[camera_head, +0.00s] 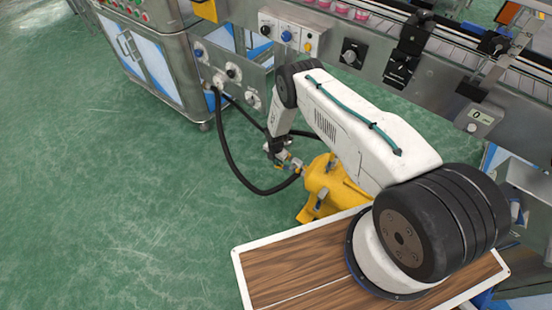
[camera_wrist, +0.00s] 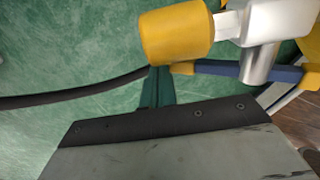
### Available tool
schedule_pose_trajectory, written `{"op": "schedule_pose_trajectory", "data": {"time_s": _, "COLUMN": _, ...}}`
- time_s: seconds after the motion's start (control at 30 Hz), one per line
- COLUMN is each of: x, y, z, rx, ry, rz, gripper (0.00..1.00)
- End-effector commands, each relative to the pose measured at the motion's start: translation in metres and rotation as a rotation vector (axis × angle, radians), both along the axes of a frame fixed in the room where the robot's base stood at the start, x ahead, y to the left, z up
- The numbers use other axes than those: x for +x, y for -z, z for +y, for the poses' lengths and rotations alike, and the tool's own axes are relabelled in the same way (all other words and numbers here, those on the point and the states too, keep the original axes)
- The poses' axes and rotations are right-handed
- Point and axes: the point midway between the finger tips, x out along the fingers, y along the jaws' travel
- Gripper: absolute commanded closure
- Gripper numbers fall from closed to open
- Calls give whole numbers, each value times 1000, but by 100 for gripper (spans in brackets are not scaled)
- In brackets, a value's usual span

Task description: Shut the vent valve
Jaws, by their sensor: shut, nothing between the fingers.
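In the head view a yellow tank (camera_head: 328,186) stands on the floor, with small metal valve fittings (camera_head: 289,162) at its upper left. My gripper (camera_head: 274,151) points down beside these fittings and is shut and empty. The wrist view shows a yellow cylindrical part (camera_wrist: 175,35), a silver fitting (camera_wrist: 275,22) and a blue lever (camera_wrist: 240,70) at close range. My shut fingers (camera_wrist: 157,78) are just below the yellow part. I cannot tell whether they touch it. Which of these parts is the vent valve, and its setting, is not clear.
A wood-topped platform (camera_head: 290,270) lies in front of the tank, partly under my arm. The conveyor machine (camera_head: 420,85) stands behind. The green floor (camera_head: 110,200) at left is clear.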

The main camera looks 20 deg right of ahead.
Motion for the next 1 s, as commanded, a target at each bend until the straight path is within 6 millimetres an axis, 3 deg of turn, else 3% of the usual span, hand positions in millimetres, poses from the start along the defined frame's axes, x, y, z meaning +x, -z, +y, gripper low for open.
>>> {"op": "schedule_pose_trajectory", "data": {"time_s": 0.57, "x": -14, "y": 44, "z": -9, "rx": -4, "ry": -1, "rz": 7, "gripper": 100}}
{"op": "schedule_pose_trajectory", "data": {"time_s": 1.0, "x": -26, "y": 62, "z": -19, "rx": -167, "ry": 0, "rz": 248, "gripper": 100}}
